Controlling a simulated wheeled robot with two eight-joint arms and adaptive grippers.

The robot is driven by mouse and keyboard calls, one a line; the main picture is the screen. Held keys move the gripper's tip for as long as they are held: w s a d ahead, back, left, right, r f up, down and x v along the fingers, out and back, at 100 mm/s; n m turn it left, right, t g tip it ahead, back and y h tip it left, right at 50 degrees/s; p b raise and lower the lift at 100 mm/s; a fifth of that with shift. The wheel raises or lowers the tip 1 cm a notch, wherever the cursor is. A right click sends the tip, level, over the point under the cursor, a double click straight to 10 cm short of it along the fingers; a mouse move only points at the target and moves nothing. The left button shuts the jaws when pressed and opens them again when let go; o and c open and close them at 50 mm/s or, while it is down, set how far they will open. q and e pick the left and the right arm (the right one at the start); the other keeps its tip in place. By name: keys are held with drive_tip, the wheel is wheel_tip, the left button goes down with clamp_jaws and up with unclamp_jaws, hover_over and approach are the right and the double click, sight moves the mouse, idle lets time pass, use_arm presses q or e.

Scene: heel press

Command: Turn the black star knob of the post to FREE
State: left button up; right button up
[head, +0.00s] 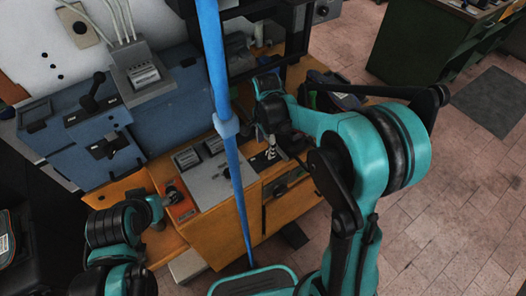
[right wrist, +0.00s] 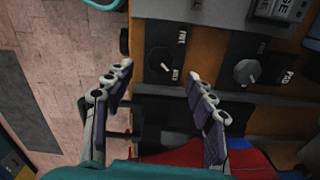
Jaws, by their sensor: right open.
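The black star knob (right wrist: 160,60) sits on a dark square plate on the orange front, in the right wrist view. Its white pointer slants down to the right, toward the lower label, which seems to read HELD; FREE is at the upper right. My right gripper (right wrist: 160,73) is open, with one finger on each side below the knob; no contact shows. In the head view my right gripper (head: 270,148) is at the cabinet's right part, and I cannot make out the knob there. My left gripper (head: 168,197) is small beside the red panel; its jaws are unclear.
A grey round knob (right wrist: 246,71) on another dark plate is right of the star knob. A blue post (head: 222,126) crosses the head view in front of the orange cabinet (head: 215,240). A blue control box (head: 165,105) stands at left. Tiled floor (head: 450,200) is clear at right.

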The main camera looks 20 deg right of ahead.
sight(266, 156)
wheel_tip(266, 156, down, 6)
drive_tip(key=shift+r+b, duration=0.25)
drive_tip(key=shift+b, duration=0.5)
drive_tip(key=c, duration=1.2)
